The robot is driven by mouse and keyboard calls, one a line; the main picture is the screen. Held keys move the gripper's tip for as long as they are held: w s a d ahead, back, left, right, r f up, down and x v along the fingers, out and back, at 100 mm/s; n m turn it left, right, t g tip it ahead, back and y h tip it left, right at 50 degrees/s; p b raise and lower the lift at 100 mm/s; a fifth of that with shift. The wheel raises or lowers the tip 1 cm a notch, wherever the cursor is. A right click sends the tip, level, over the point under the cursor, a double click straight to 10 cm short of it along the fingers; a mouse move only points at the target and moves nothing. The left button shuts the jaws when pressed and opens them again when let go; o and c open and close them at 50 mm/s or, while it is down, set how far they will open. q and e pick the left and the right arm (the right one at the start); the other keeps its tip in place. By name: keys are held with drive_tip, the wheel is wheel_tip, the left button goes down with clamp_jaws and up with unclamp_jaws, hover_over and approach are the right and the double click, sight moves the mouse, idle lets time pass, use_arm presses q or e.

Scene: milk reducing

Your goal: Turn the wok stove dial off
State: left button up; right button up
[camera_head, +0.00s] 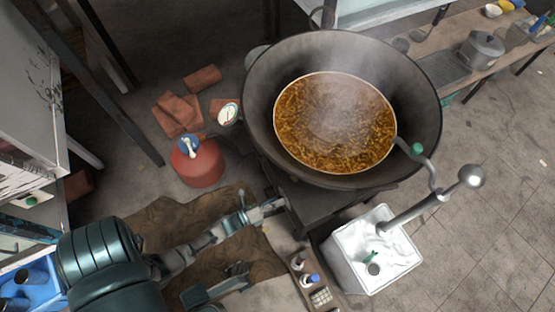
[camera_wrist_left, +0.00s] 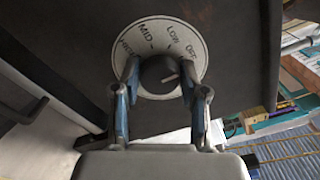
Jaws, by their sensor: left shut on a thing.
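The dial's dark knob (camera_wrist_left: 156,76) sits on a round white plate (camera_wrist_left: 186,42) in the left wrist view. The plate reads MID, LOW and OFF, with another label at its left edge. A pale mark on the knob faces right; its exact setting is hard to tell. My left gripper (camera_wrist_left: 159,73) has a finger on each side of the knob and is shut on it. In the head view my left gripper (camera_head: 272,207) reaches the stove's side below the wok (camera_head: 420,110), and the dial is hidden. A dark gripper-like part (camera_head: 237,272), probably my right gripper, shows low down.
The wok holds steaming brown food. A white bin (camera_head: 345,262) and a small stand with bottles (camera_head: 305,278) are below right.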

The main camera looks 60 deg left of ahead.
use_arm(q)
drive_tip(key=o, duration=1.1)
drive_tip(key=shift+d, duration=0.15)
drive_tip(key=s, duration=0.8)
drive_tip(key=s+a, duration=0.1)
drive_tip(key=s, duration=0.3)
